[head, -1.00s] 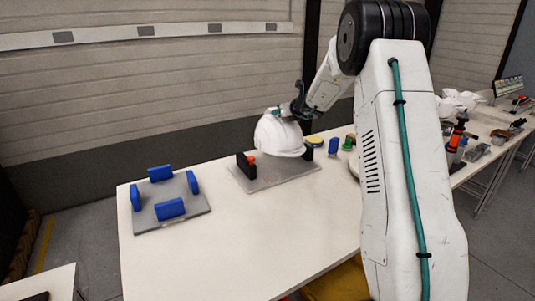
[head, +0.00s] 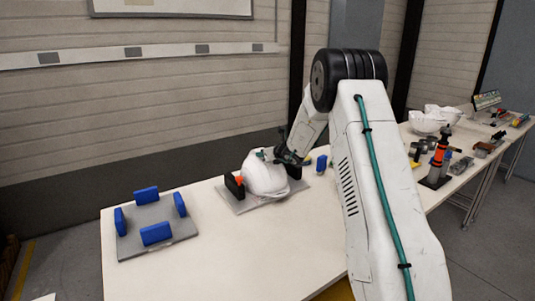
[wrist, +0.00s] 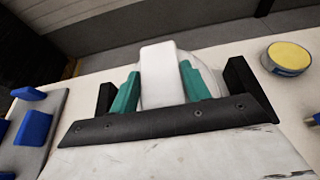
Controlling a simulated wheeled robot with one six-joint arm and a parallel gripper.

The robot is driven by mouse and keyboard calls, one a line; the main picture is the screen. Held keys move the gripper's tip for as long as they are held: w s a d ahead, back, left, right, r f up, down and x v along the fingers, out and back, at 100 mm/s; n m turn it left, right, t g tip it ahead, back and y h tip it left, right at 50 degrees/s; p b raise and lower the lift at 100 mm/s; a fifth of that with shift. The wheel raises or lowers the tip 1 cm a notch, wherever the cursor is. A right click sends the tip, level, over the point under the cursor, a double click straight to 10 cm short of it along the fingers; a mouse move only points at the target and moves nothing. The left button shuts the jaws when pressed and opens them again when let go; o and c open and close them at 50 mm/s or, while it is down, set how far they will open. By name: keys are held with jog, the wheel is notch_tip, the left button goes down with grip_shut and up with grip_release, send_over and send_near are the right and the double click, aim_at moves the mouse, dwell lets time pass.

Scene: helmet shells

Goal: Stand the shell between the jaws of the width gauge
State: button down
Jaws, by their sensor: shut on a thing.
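The white helmet shell (head: 265,178) is between the two black jaws of the width gauge, low over its grey plate (head: 241,207). The left jaw (head: 231,188) has an orange-red part on its inner side. The right jaw (head: 294,171) stands just past the shell's right side. I cannot tell whether the shell touches the plate or the jaws. My gripper (head: 280,157) is above the shell and shut on its upper part. In the wrist view, the teal fingers of my gripper (wrist: 160,88) flank a white upright part of the shell (wrist: 160,68).
A second grey plate (head: 160,244) with several blue blocks lies at the table's left. A round yellow-topped thing (wrist: 288,56) and a blue block (head: 321,163) are right of the gauge. The front of the white table (head: 240,265) is clear. A side table (head: 455,185) holds tools and shells.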

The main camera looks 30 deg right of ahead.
jog(key=c, duration=0.7)
grip_release()
jog(key=shift+f, duration=0.1)
